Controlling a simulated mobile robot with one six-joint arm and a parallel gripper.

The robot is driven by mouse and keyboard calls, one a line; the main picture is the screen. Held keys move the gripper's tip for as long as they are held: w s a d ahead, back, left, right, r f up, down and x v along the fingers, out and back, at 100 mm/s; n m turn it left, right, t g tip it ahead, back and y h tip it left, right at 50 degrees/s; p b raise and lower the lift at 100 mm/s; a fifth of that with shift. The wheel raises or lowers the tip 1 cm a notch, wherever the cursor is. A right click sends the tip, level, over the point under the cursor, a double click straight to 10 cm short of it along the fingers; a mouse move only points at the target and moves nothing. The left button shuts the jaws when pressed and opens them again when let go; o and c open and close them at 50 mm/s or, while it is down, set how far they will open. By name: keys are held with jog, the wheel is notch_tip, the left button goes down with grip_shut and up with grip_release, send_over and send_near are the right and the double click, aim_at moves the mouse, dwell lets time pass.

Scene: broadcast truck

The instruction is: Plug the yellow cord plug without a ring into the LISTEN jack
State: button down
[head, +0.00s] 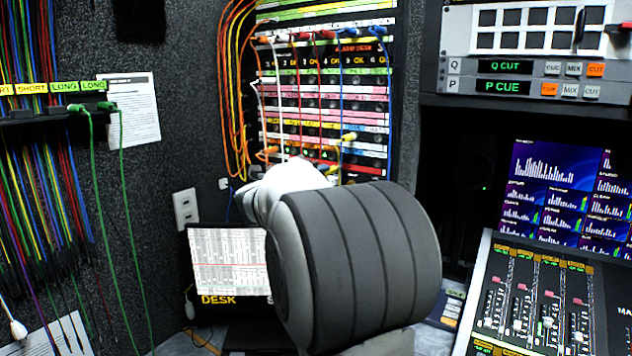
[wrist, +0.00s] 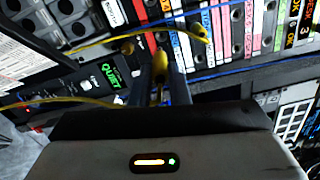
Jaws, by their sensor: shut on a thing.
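My gripper (wrist: 162,72) is shut on a yellow plug (wrist: 159,64) in the wrist view, close in front of the patch panel. A yellow cord (wrist: 65,100) runs in from the left towards the held plug. I cannot make out a ring on it or whether its tip touches the panel. A second yellow plug (wrist: 201,33) sits at the panel to the right, its cord trailing left; a yellow plug also shows in the head view (head: 348,137). The LISTEN label is not readable in either view. In the head view my own arm hides the gripper and the lower panel.
The patch panel (head: 325,107) carries several cords in orange, white, red and blue. A blue cord (wrist: 240,68) crosses the panel right of my gripper. A unit with a green QUIET display (wrist: 108,75) is at the left. A DESK screen (head: 228,262) stands below the panel.

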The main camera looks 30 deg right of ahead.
aim_at(335, 167)
jog(key=shift+r, duration=0.15)
dwell(0.3)
jog(key=shift+x, duration=2.8)
jog(key=shift+s, duration=0.1)
jog(key=shift+x, duration=2.05)
jog(key=c, duration=1.3)
grip_release()
jog(key=shift+d, duration=0.1)
